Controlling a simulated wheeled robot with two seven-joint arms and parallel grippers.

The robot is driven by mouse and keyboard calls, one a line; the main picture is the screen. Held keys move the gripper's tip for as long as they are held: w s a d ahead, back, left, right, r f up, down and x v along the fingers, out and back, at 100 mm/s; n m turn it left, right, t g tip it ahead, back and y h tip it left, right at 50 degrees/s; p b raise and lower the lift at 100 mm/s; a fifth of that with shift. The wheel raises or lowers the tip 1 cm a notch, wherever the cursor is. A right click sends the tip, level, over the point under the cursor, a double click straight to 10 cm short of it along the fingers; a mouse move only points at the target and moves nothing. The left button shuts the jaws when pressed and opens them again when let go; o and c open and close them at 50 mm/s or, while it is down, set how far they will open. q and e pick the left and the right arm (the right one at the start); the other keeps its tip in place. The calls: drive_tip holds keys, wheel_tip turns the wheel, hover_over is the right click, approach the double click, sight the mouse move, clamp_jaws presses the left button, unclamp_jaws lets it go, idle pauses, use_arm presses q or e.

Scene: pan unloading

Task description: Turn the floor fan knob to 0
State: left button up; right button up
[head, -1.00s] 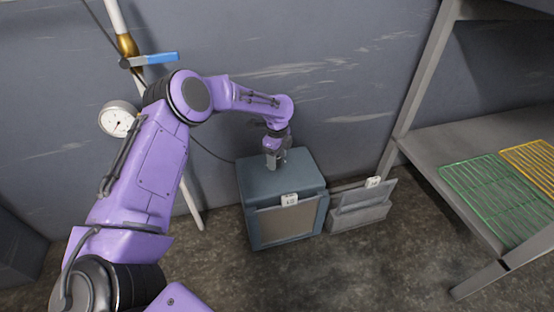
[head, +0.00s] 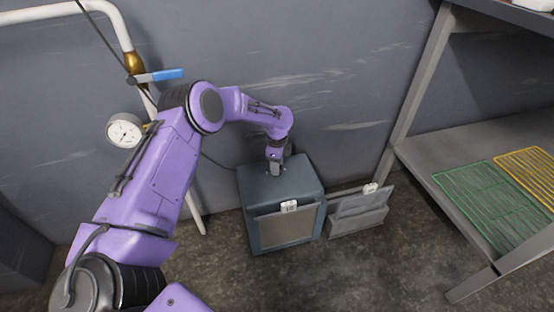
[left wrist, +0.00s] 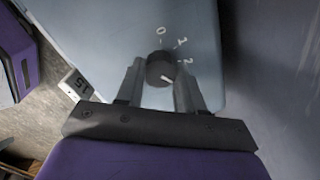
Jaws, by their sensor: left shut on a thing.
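The floor fan is a blue-grey box (head: 255,185) on the floor against the wall, with a brownish front panel. Its dark round knob (left wrist: 160,66) shows in the left wrist view on the pale top face, beside the white marks 0, 1 and 2. A white line on the knob lies at its lower right edge, not toward the 0. My left gripper (head: 275,169) points down onto the box top. In the left wrist view its two fingers (left wrist: 160,82) stand on either side of the knob, shut on it. In the head view the gripper hides the knob.
A grey folded-panel holder (head: 358,222) stands right of the fan. A metal shelf (head: 425,150) at the right carries green (head: 490,205) and yellow (head: 530,170) wire racks. A gauge (head: 125,131) and a blue-handled pipe valve (head: 160,76) are behind my left arm.

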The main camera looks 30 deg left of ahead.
use_arm(q)
drive_tip(key=shift+r+n+p, duration=0.3)
drive_tip(key=shift+n+p, duration=0.55)
drive_tip(key=shift+n, duration=0.05)
drive_tip(key=n+p, duration=0.1)
drive_tip(key=n, duration=0.1)
drive_tip(key=shift+f+n+p, duration=0.15)
drive_tip(key=shift+n+p, duration=0.2)
drive_tip(key=shift+n, duration=0.05)
drive_tip(key=n+p, duration=0.1)
drive_tip(key=n, duration=0.1)
drive_tip(key=shift+n, duration=0.4)
drive_tip(key=n, duration=0.2)
drive_tip(key=shift+f+n+p, duration=0.1)
drive_tip(key=shift+n+p, duration=0.2)
drive_tip(key=n, duration=0.3)
drive_tip(key=shift+n, duration=0.4)
drive_tip(key=n, duration=0.3)
drive_tip(key=shift+d+f+n+p, duration=0.1)
drive_tip(key=shift+n+p, duration=0.2)
drive_tip(key=shift+p, duration=0.05)
drive_tip(key=n, duration=0.6)
drive_tip(key=shift+n, duration=0.3)
use_arm(e)
wheel_tip(320, 180, up, 7)
drive_tip(key=shift+f, duration=0.1)
